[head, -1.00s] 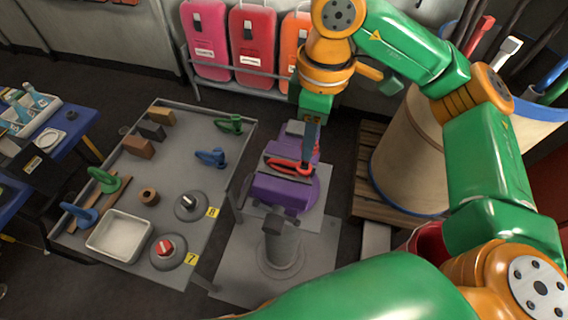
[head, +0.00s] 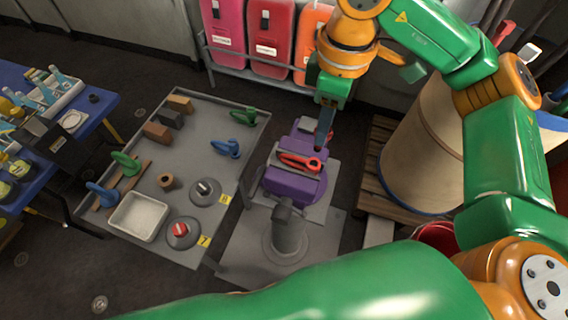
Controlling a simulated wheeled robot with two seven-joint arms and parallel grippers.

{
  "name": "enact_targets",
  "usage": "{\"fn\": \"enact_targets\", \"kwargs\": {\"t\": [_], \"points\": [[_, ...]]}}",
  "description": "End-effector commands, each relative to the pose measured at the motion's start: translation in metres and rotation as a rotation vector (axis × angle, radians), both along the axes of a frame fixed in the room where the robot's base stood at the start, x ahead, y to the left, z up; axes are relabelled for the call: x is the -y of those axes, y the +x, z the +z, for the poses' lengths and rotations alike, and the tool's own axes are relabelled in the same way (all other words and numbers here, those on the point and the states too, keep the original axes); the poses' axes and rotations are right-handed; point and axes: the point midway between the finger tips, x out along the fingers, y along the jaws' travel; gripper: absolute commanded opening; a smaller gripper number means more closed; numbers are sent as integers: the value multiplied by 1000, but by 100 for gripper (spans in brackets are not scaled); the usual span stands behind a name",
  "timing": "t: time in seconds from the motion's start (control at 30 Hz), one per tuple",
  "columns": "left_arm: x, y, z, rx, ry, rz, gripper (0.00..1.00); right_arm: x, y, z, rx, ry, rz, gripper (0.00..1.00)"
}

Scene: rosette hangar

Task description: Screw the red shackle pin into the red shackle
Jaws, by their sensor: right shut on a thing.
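The red shackle (head: 296,161) lies across the top of the purple vise (head: 292,185), seemingly held in its jaws. My right gripper (head: 323,147) reaches down from above to the shackle's right end. It is shut on the red shackle pin (head: 317,163), of which only a small red part shows below the dark fingers. The pin is at the shackle's end; how deep it sits in the shackle cannot be told. My left gripper is not in view.
A grey table (head: 190,140) left of the vise holds a green shackle (head: 244,116), a blue shackle (head: 226,147), several blocks, a white tray (head: 138,217) and two round bases with knobs. A large beige barrel (head: 425,150) stands on a pallet at right.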

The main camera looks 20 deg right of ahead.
Motion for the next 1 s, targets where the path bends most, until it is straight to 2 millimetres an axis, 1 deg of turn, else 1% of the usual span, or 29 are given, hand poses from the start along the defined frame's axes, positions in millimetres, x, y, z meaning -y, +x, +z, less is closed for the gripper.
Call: {"fn": "enact_targets", "kwargs": {"t": [0.57, 1.0], "points": [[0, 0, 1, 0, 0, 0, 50, 0, 0, 1, 0, 0, 0, 0], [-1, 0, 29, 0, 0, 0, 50, -1, 0, 31, 1, -1, 4, 0]]}}
